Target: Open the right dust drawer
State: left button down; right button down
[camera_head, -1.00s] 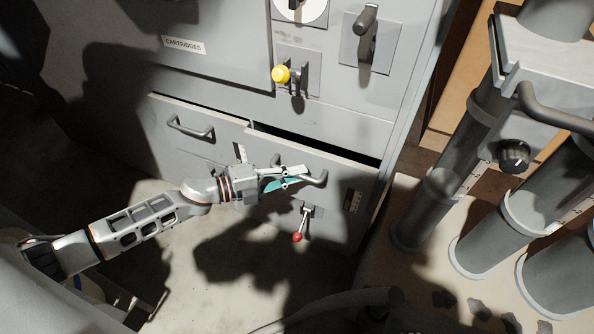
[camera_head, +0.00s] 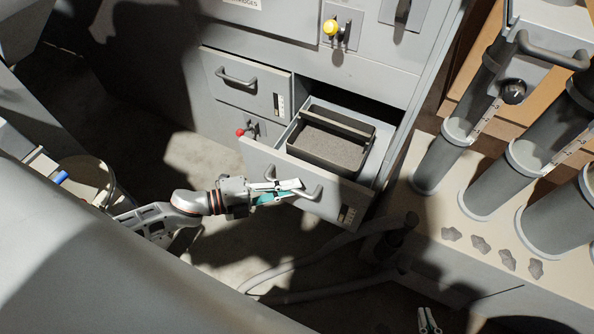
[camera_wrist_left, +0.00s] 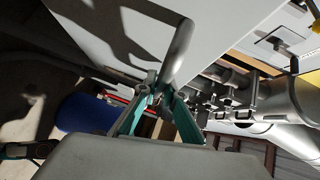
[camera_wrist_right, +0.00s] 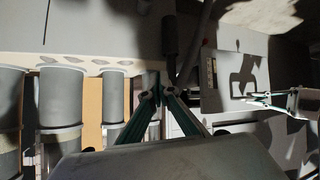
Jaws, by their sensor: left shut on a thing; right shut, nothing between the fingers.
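The right dust drawer (camera_head: 290,181) is pulled well out of the grey cabinet. A dark-rimmed bin (camera_head: 335,140) with grey dust sits inside it. My left gripper (camera_head: 296,188) is shut on the drawer's handle (camera_head: 316,191) at the front. The left wrist view shows its fingers (camera_wrist_left: 160,92) closed around the grey handle bar (camera_wrist_left: 180,50). My right gripper (camera_head: 430,322) shows at the bottom edge of the head view, shut and empty, away from the drawer. Its closed fingertips (camera_wrist_right: 152,84) also show in the right wrist view.
The left drawer (camera_head: 245,85) is closed. A red-knobbed lever (camera_head: 242,132) is on the cabinet beside the open drawer. Grey cylinders (camera_head: 450,140) stand on a pale ledge at right, with several dark lumps (camera_head: 480,243). A hose (camera_head: 310,265) runs below.

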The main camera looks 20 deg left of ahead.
pick_arm(q)
jog(key=s, duration=0.5)
jog(key=shift+s+a+p, duration=0.15)
jog(key=shift+s+p, duration=0.2)
jog(key=c, duration=2.1)
grip_release()
jog(key=shift+s, duration=0.1)
jog(key=v, duration=1.2)
